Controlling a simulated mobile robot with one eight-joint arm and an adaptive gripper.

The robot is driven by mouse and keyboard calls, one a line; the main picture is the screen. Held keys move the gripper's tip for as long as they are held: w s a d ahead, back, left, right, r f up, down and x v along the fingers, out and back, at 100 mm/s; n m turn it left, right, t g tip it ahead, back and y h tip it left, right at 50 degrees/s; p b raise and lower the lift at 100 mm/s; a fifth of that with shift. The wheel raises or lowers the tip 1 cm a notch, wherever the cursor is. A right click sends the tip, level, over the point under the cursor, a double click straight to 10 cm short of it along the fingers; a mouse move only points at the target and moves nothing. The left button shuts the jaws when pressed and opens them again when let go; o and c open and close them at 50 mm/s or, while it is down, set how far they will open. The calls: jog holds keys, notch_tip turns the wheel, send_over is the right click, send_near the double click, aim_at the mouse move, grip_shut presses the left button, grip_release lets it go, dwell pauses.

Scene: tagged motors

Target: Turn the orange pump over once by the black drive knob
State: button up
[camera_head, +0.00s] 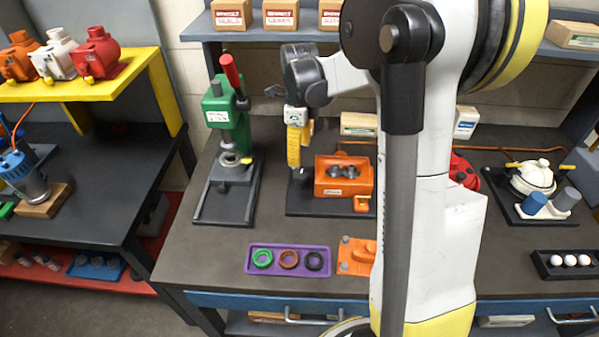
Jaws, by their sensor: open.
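The orange pump (342,188) sits on a black base plate on the middle bench. It is an open-topped orange housing with two dark gears (343,171) inside. My gripper (296,168) points down just left of the housing, with its yellow-and-white body above the base plate. A small dark shape shows at the fingertips, where the black drive knob may be. I cannot tell knob from fingertips there, nor whether they touch. My gripper is open.
A green press (225,120) stands close left of my gripper. A purple tray (250,271) with three rings and an orange plate (357,255) lie in front. My white arm hides the bench right of the pump. A shelf (200,35) with boxes runs behind.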

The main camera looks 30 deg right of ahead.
aim_at(299, 174)
notch_tip(299, 174, down, 9)
jog(key=shift+b, duration=1.2)
jog(key=c, duration=1.2)
